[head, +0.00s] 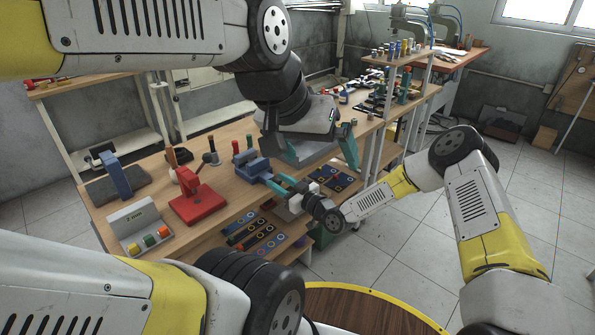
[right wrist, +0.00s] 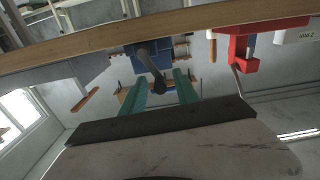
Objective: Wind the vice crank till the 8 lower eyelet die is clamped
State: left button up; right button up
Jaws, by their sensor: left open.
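The blue vice (head: 257,168) stands at the bench's front edge; in the right wrist view its blue body (right wrist: 135,62) shows below the edge. Its dark crank (right wrist: 150,66) hangs there, with the knob between my right gripper's teal fingers. My right gripper (head: 276,184) is open at the front of the vice, with gaps visible on both sides of the knob (right wrist: 159,87). My left gripper (head: 314,156) is open above the bench, to the right of the vice, its teal fingers wide apart. I cannot make out the 8 lower eyelet die or how it sits in the jaws.
A red press (head: 198,203) and a grey box with coloured buttons (head: 140,228) stand left of the vice. A blue-posted tool (head: 115,175) is further left. A dark ring board (head: 330,178) lies right of the vice. Boards with rings (head: 262,235) lie on the lower shelf.

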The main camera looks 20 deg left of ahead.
aim_at(283, 185)
jog(key=shift+c, duration=0.3)
grip_shut()
jog(key=w+f+m, duration=0.1)
jog(key=f+m, duration=0.1)
jog(key=m, duration=0.8)
jog(key=w+d+f+m, duration=0.1)
jog(key=w+f+m, duration=0.1)
jog(key=m, duration=0.8)
jog(key=w+d+f+m, duration=0.1)
jog(key=w+f+m, duration=0.1)
jog(key=m, duration=0.7)
jog(key=shift+f+m, duration=0.1)
jog(key=shift+m, duration=0.3)
jog(key=shift+s+a+f+m, duration=0.1)
jog(key=shift+s+f+m, duration=0.1)
jog(key=shift+m, duration=0.8)
jog(key=shift+s+a+f+m, duration=0.1)
jog(key=shift+s+f+m, duration=0.1)
jog(key=shift+m, duration=0.8)
